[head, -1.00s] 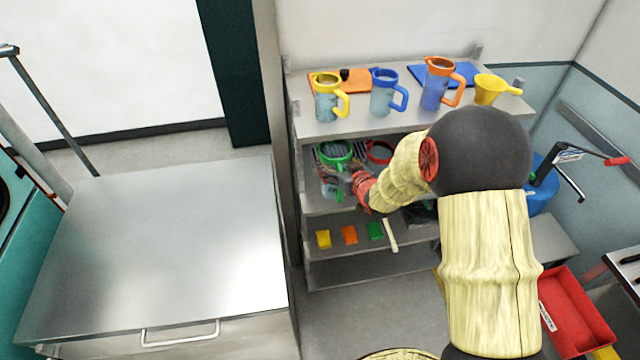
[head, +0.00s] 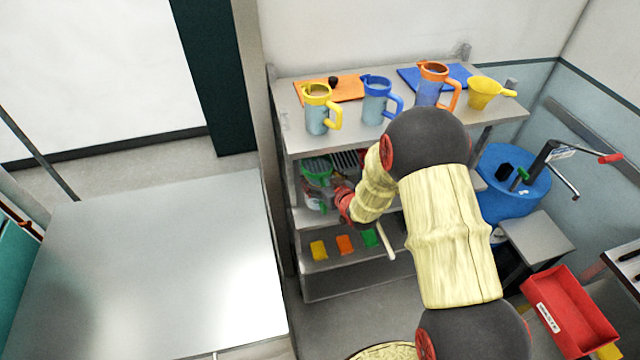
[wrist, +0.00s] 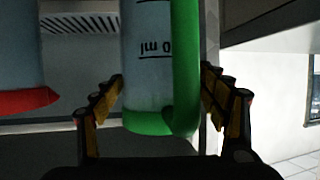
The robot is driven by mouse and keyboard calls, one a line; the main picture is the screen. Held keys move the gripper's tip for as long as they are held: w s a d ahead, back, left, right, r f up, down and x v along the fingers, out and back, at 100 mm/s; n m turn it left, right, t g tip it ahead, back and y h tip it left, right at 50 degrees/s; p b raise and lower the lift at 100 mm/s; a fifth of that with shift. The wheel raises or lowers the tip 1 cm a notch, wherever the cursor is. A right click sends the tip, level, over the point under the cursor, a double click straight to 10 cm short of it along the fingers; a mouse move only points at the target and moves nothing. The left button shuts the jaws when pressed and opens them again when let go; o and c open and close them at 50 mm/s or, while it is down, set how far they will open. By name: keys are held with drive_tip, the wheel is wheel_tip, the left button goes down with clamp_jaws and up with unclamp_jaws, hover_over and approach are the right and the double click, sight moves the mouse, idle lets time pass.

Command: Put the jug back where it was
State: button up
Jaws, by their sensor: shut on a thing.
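The green jug (head: 316,168), with a clear bluish body and green rim and handle, is on the middle level of the steel shelf rack (head: 292,140). In the wrist view the green jug (wrist: 146,62) stands between the fingers of my gripper (wrist: 163,82), which is shut on it; its green handle is near the right finger. In the head view my gripper (head: 342,198) reaches into the middle level from the front. I cannot tell whether the green jug touches the shelf.
A yellow jug (head: 317,112), a blue jug (head: 376,102), an orange jug (head: 430,88) and a yellow funnel (head: 484,94) stand on the top shelf. Small coloured blocks lie on the lower shelf. A steel table (head: 160,270) is at left, a red bin (head: 568,310) at right.

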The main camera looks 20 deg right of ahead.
drive_tip(key=shift+f, duration=1.25)
drive_tip(key=shift+f, duration=0.15)
drive_tip(key=o, duration=1.4)
drive_tip(key=shift+o, duration=0.2)
